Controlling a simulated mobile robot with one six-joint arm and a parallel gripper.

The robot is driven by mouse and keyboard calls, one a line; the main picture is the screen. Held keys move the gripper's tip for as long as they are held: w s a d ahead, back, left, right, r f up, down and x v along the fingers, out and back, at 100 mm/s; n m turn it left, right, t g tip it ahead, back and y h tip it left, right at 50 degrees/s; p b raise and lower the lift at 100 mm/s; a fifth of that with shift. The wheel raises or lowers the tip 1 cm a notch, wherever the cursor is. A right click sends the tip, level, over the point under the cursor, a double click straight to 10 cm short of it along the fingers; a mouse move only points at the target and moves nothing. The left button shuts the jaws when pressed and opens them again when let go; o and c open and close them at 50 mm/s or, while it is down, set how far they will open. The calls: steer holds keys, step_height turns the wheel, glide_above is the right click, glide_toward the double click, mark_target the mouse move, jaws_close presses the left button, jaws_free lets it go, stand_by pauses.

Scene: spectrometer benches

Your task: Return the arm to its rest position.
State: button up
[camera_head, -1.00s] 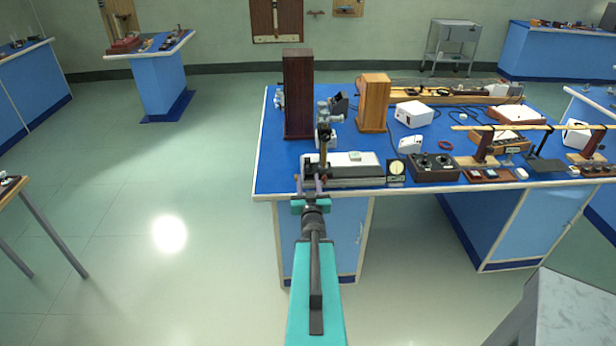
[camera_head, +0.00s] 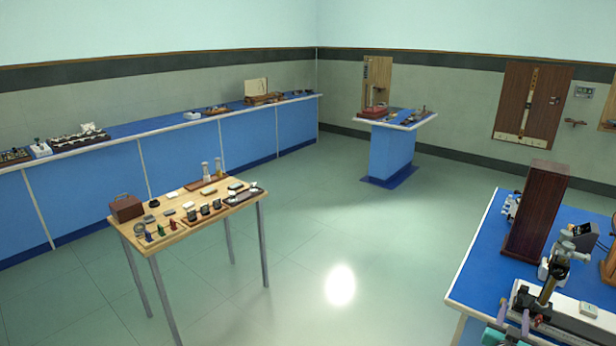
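My gripper (camera_head: 513,317) is at the lower right corner of the head view, over the near edge of the blue bench (camera_head: 478,272). Its two pale fingers stand apart with nothing visible between them, so it looks open. Only a bit of teal shows below the fingers; the rest of my arm is out of the picture. A black and white instrument base (camera_head: 590,325) with a brass and grey upright scope (camera_head: 553,270) lies just right of the fingers. I cannot tell whether they touch.
A tall dark wooden box (camera_head: 537,212) stands on the bench. A wooden table (camera_head: 180,236) with small items stands at the left. A long blue counter (camera_head: 180,160) runs along the left wall, and a small blue stand (camera_head: 392,150) is at the back. The floor between is clear.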

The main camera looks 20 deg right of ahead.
steer(key=w+a+f+n+t+y+b, duration=0.1)
steer(key=w+a+f+n+t+y, duration=0.15)
steer(key=w+a+f, duration=0.45)
steer(key=w+a+f+n+t+y+b, duration=0.1)
steer(key=w+a+f+n+y, duration=0.15)
steer(key=w+a, duration=0.85)
steer(key=a+f+n+g+y+b, duration=0.1)
steer(key=a+f+g+y, duration=0.15)
steer(key=a+f, duration=0.8)
steer(key=a+f+n+g+y+b, duration=0.1)
steer(key=a+f+y, duration=0.3)
steer(key=a+f, duration=0.65)
steer(key=s+a+f+n+g+y+b, duration=0.1)
steer(key=s+a+f+g, duration=0.3)
steer(key=s+a+f, duration=0.4)
steer(key=s+a+f+n+g+y, duration=0.15)
steer(key=s+a+f+g, duration=0.35)
steer(key=a, duration=0.5)
steer(key=s+a+r+n+g, duration=0.1)
steer(key=s+g, duration=0.6)
steer(key=s, duration=1.3)
steer(key=shift+s+a+r+g, duration=0.25)
steer(key=shift+s+a+g, duration=0.1)
steer(key=shift+a, duration=0.55)
